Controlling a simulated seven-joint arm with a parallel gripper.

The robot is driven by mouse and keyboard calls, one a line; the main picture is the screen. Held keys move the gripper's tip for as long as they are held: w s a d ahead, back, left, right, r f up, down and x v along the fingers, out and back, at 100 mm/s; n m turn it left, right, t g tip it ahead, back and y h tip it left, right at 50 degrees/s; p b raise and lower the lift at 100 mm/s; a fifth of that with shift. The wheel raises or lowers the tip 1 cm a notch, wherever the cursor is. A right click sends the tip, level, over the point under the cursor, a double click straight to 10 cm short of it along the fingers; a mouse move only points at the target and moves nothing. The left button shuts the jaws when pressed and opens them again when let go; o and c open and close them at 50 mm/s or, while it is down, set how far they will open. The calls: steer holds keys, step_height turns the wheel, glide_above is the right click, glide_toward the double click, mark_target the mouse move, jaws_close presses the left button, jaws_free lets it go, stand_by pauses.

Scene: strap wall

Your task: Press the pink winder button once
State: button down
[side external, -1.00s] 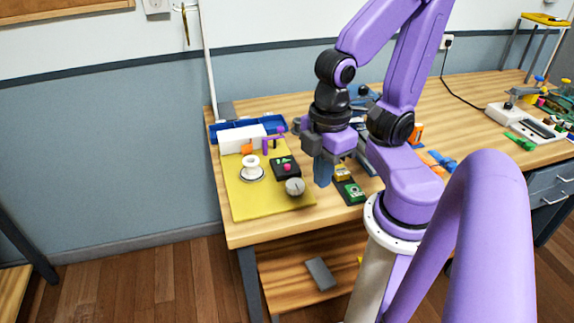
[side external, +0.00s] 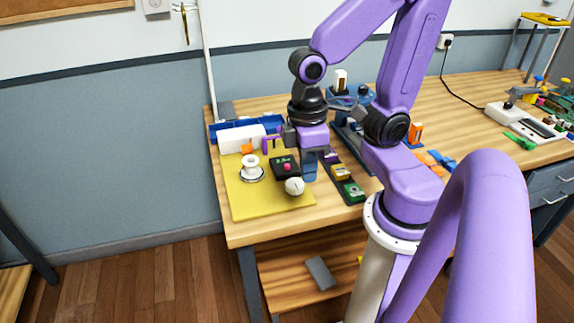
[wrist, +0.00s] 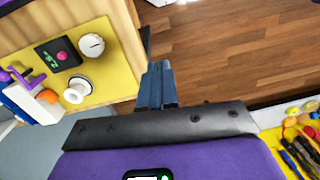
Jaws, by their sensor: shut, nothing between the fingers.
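The pink winder button (side external: 287,168) sits on a small black box (side external: 279,162) with a green display, on the yellow board. In the wrist view the pink button (wrist: 62,56) and black box (wrist: 47,54) are at the upper left. My gripper (side external: 309,179) is shut and empty, pointing down just right of the box and apart from the button. In the wrist view its blue fingers (wrist: 157,72) are together, to the right of the board. A white spool (side external: 251,170) stands left of the box. A round white dial (side external: 294,186) is in front of it.
The yellow board (side external: 245,203) lies at the table's left end. A white block (side external: 240,139) and blue tray (side external: 272,123) are behind. A dark strip with coloured blocks, including a green one (side external: 353,191), lies right of my gripper. The board's front left is clear.

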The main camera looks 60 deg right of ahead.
steer(key=w+d+f+m+g+y, duration=0.1)
steer(key=w+d+m+y, duration=0.15)
steer(key=w+m, duration=0.6)
steer(key=w+d+f+m+g+y, duration=0.1)
steer(key=w+d+m+y, duration=0.15)
steer(key=m, duration=1.05)
steer(key=w+d+f+m+t+y, duration=0.1)
steer(key=w+d+m+t+y, duration=0.1)
steer(key=d+m+t, duration=0.6)
steer(key=d+m, duration=0.5)
steer(key=m, duration=0.8)
steer(key=shift+f+t, duration=0.25)
steer(key=shift+t, duration=0.05)
steer(key=shift+f, duration=0.1)
